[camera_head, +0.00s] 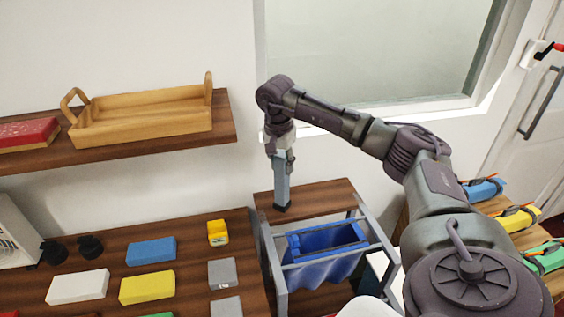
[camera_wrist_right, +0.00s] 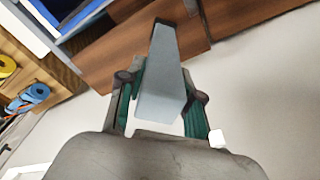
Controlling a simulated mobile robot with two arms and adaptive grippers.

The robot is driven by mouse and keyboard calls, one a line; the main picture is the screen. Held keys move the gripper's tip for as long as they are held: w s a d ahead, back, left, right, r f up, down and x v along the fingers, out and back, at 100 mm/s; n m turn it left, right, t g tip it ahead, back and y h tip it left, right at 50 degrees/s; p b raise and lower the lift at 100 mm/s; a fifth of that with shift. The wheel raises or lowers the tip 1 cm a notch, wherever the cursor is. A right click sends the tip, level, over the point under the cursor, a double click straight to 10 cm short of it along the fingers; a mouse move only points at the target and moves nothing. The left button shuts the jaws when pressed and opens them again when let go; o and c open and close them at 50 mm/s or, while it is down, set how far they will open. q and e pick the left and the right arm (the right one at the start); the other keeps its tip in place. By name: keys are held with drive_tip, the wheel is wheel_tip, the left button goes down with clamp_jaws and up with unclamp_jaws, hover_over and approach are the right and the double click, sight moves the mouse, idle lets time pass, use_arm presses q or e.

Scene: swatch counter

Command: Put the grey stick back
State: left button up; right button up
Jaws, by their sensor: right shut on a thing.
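The grey stick (camera_head: 282,187) is long and block-shaped with a dark end. My right gripper (camera_head: 281,153) is shut on its upper part and holds it upright, dark end down. The dark end shows over the wooden top (camera_head: 330,193) of a grey-framed stand; I cannot tell whether it touches. In the right wrist view the stick (camera_wrist_right: 163,75) extends away from between the green-edged fingers of my right gripper (camera_wrist_right: 163,95). My left gripper is not in view.
A blue fabric bin (camera_head: 325,262) hangs in the stand's frame (camera_head: 272,265). The counter (camera_head: 105,250) at left holds coloured blocks, grey pads and a yellow item (camera_head: 217,233). A shelf (camera_head: 225,125) above bears a wooden tray (camera_head: 140,122). Coloured bundles (camera_head: 515,217) lie at right.

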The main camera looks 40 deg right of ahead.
drive_tip(key=o, duration=0.6)
drive_tip(key=shift+f, duration=0.15)
drive_tip(key=shift+c, duration=0.2)
drive_tip(key=o, duration=0.5)
drive_tip(key=shift+c, duration=0.2)
drive_tip(key=shift+r, duration=0.3)
drive_tip(key=shift+a+r, duration=0.1)
drive_tip(key=shift+r, duration=0.25)
drive_tip(key=r, duration=0.3)
drive_tip(key=r+b, duration=0.1)
drive_tip(key=r, duration=0.2)
drive_tip(key=a+r+b, duration=0.1)
drive_tip(key=r, duration=0.3)
drive_tip(key=shift+s, duration=0.15)
drive_tip(key=shift+s+a+r, duration=0.1)
drive_tip(key=shift+r, duration=0.45)
